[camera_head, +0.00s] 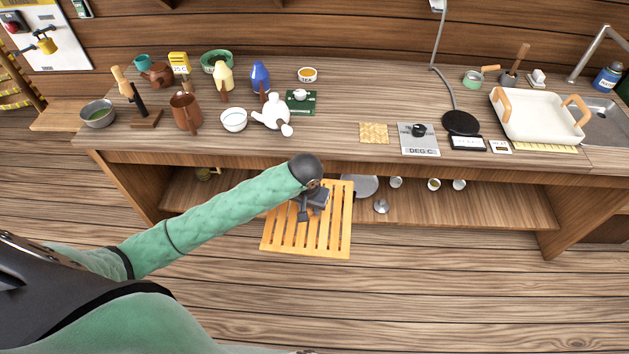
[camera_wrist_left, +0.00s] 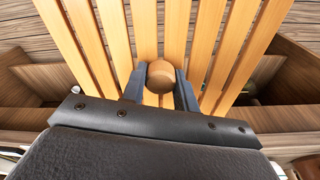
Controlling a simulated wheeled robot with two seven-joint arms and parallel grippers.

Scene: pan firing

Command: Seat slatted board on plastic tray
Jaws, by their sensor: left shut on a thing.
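The slatted board (camera_head: 335,238) is light orange wood with long parallel slats. It hangs in front of the counter, above the floor and clear of the lower shelf in the head view. My left gripper (camera_head: 314,203) is shut on its round wooden knob. In the left wrist view the two fingers close around the knob (camera_wrist_left: 160,77), with the board's slats (camera_wrist_left: 90,40) filling the top. A white tray (camera_head: 538,116) with two tan handles stands at the right of the counter; it looks like the plastic tray. It is empty inside. My right gripper is not in view.
The counter (camera_head: 340,135) holds teaware at its left, including a white teapot (camera_head: 271,112) and a brown jug (camera_head: 185,112). A scale (camera_head: 419,140) and a black round plate (camera_head: 460,123) stand left of the tray. The sink (camera_head: 600,120) is right of it. Small cups are on the lower shelf.

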